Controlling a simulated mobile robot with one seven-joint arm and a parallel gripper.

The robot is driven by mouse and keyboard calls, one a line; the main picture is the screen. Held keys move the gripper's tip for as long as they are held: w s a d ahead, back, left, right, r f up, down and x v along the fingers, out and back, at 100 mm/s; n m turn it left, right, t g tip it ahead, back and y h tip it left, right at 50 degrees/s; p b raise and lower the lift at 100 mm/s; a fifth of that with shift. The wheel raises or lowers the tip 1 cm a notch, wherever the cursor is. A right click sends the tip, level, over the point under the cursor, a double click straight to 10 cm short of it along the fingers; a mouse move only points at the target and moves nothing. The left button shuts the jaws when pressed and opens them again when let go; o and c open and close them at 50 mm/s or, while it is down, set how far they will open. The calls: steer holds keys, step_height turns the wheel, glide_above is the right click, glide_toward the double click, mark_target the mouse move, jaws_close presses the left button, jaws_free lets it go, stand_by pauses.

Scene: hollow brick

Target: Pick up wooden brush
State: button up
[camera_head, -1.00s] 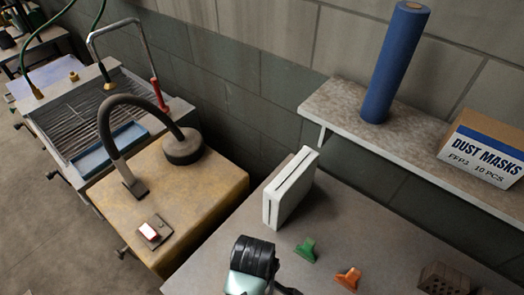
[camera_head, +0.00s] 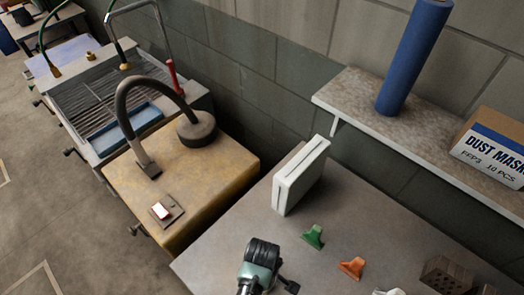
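I see no wooden brush in this view. My gripper cannot be made out in the picture either. A black and teal object (camera_head: 261,262) stands at the bottom edge, cut off below; it looks like a power tool, but I cannot tell for sure. A green clip-like piece (camera_head: 313,237) and an orange one (camera_head: 352,267) lie apart on the grey worktop (camera_head: 225,238).
A white box-shaped case (camera_head: 300,175) stands on the worktop. A hollow brick (camera_head: 446,274) is at lower right. The wall shelf (camera_head: 350,95) above holds a blue roll (camera_head: 413,57) and a dust mask box (camera_head: 492,148). A yellowish bench (camera_head: 220,175) stands left.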

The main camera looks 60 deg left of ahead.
jaws_close()
stand_by(0.5)
steer(key=shift+r, duration=0.2)
step_height(320, 180, up, 10)
steer(key=shift+f+b, duration=0.15)
steer(key=shift+b, duration=0.2)
steer(key=c, duration=0.7)
jaws_free()
steer(key=c, duration=0.6)
steer(key=shift+d+p, duration=0.1)
steer(key=shift+p, duration=0.2)
